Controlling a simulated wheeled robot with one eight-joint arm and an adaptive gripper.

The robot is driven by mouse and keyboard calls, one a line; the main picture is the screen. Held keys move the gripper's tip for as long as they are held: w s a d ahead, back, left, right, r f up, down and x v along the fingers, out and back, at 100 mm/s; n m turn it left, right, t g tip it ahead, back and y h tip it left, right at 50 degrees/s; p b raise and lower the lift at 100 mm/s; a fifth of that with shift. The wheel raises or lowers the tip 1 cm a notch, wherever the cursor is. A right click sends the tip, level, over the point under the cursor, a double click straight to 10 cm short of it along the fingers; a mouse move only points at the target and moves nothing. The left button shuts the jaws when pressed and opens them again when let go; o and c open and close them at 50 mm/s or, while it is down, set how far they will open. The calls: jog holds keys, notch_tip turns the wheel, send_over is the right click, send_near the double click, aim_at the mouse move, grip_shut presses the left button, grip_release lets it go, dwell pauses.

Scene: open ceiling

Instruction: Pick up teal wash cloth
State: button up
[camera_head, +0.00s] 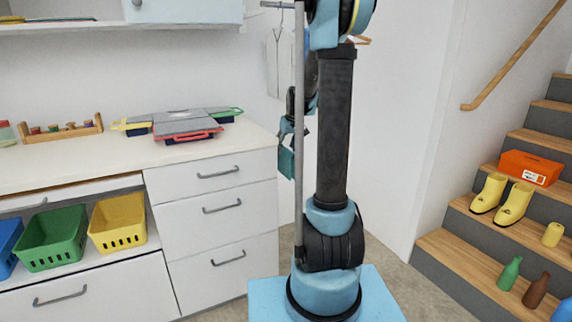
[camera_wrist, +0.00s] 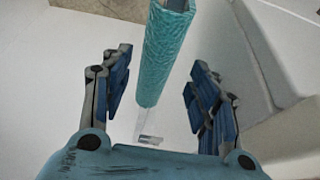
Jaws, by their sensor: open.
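The teal wash cloth (camera_wrist: 167,45) shows in the wrist view as a long, narrow, textured strip. It runs from the top edge down to a rounded end near the middle. My gripper (camera_wrist: 160,62) is open, with one blue finger on each side of the strip. Gaps show between the cloth and both fingers. In the head view my gripper (camera_head: 296,128) is partly hidden behind the thin grey pole and my arm. A teal patch shows just below it there; I cannot tell whether it is cloth or gripper.
A white drawer counter (camera_head: 225,195) stands close on the left, with grey-lidded cases (camera_head: 185,122) on top. A grey pole (camera_head: 299,150) rises in front of my arm. A pale garment (camera_head: 279,60) hangs on the wall. Wooden stairs (camera_head: 480,262) with yellow boots (camera_head: 514,204) are right.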

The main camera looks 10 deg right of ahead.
aim_at(284, 159)
jog(key=shift+x, duration=1.35)
jog(key=x, duration=0.4)
jog(key=shift+w+d, duration=0.2)
jog(key=shift+d, duration=0.05)
jog(key=shift+w+a+f, duration=0.1)
jog(key=shift+w+f, duration=0.1)
jog(key=shift+f, duration=0.35)
jog(key=shift+f, duration=0.25)
jog(key=shift+c, duration=0.6)
jog(key=c, duration=1)
